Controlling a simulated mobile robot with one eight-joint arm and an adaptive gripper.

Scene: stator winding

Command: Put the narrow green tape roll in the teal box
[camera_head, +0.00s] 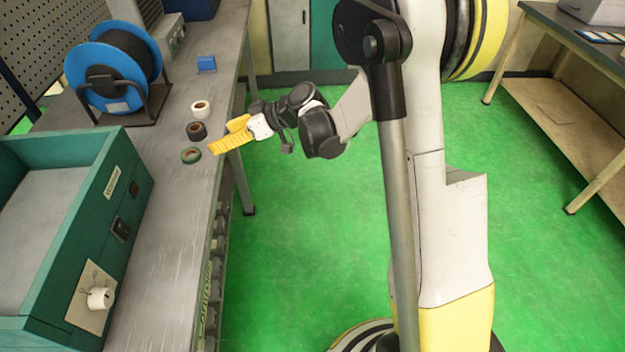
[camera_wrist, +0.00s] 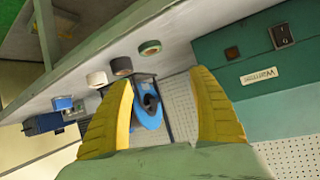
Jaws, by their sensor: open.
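The narrow green tape roll (camera_head: 190,156) lies flat on the grey bench, close to its right edge in the head view. It also shows in the wrist view (camera_wrist: 149,48), at the top, between the directions of my two fingers. The teal box (camera_head: 130,200) stands on the bench at the left of the head view, its top open. Its side with a switch and label fills the right of the wrist view (camera_wrist: 225,50). My gripper (camera_head: 216,149) has yellow fingers. It is open and empty, at the bench's edge just right of the green roll; the fingers show apart in the wrist view (camera_wrist: 162,78).
A dark tape roll (camera_head: 197,131) and a white one (camera_head: 201,109) lie in line behind the green roll. A blue reel (camera_head: 85,75) stands behind the box. The bench in front of the green roll is clear.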

